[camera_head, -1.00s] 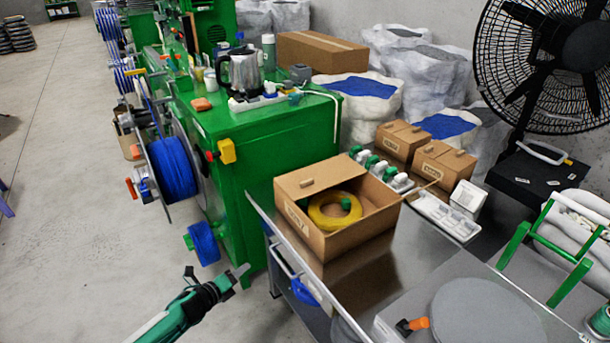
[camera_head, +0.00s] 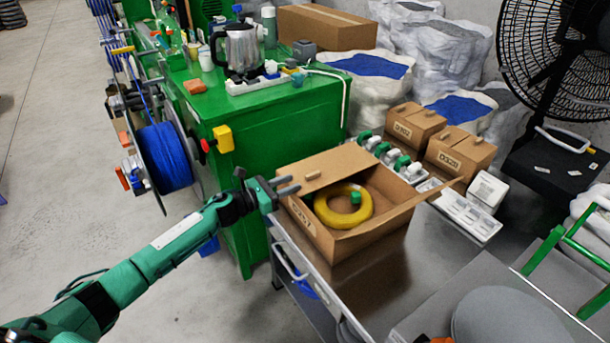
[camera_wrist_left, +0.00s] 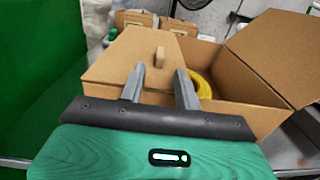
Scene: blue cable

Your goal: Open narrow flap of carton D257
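The open-topped brown carton (camera_head: 345,240) stands on the metal table with a label on its near side, too small to read surely. A yellow cable coil (camera_head: 343,206) with a green piece lies inside. A narrow flap (camera_head: 330,165) with a small raised tab (camera_head: 312,176) lies over the carton's left end; they also show in the left wrist view, flap (camera_wrist_left: 125,57) and tab (camera_wrist_left: 159,56). My left gripper (camera_head: 291,184) is open and empty at that end, its fingers (camera_wrist_left: 160,78) pointing towards the tab, apparently short of it.
Two smaller cartons (camera_head: 460,153) (camera_head: 415,126) and a white tray (camera_head: 466,213) stand behind on the right. Several green-and-white parts (camera_head: 390,154) lie behind the carton. A green machine cabinet (camera_head: 285,125) stands close on the left. Another carton flap (camera_head: 445,190) sticks out at the right.

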